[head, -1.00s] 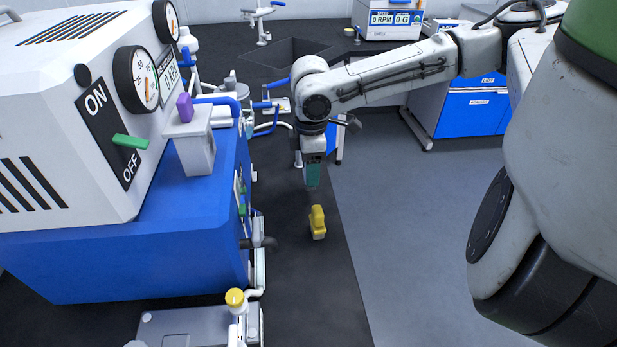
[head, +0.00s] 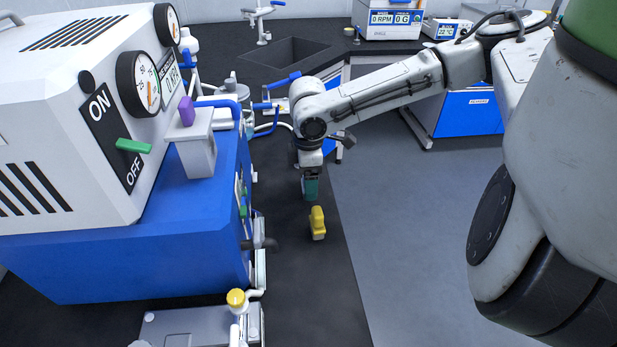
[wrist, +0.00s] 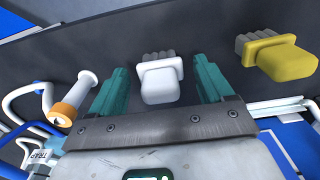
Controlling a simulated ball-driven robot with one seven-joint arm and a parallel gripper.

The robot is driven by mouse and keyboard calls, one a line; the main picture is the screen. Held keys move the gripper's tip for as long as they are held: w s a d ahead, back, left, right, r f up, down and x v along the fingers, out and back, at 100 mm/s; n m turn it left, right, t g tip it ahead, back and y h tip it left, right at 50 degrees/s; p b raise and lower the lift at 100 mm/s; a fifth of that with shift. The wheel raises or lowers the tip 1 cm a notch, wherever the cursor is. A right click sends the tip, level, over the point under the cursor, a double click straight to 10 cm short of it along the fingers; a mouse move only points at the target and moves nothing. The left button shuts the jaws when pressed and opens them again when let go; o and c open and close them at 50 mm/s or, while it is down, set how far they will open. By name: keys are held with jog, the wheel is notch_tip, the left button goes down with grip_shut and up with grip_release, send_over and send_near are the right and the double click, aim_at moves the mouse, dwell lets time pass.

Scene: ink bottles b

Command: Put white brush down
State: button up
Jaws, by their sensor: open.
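The white brush (wrist: 162,85) lies on the dark surface with its grey bristles pointing away in the wrist view. My gripper (wrist: 161,72) is open, with one teal finger on each side of the brush. Gaps show between the brush and both fingers. In the head view my gripper (head: 311,188) points down over the dark bench, and the white brush cannot be made out there.
A white, orange-ended object (wrist: 75,100) lies left. The blue-and-white machine (head: 130,240) is left of the bench strip.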

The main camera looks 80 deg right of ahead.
jog(key=shift+f+b, duration=0.45)
jog(key=shift+b, duration=0.45)
jog(key=r, duration=0.5)
jog(key=r+p, duration=0.1)
jog(key=r, duration=0.5)
jog(key=shift+w+d+r, duration=0.2)
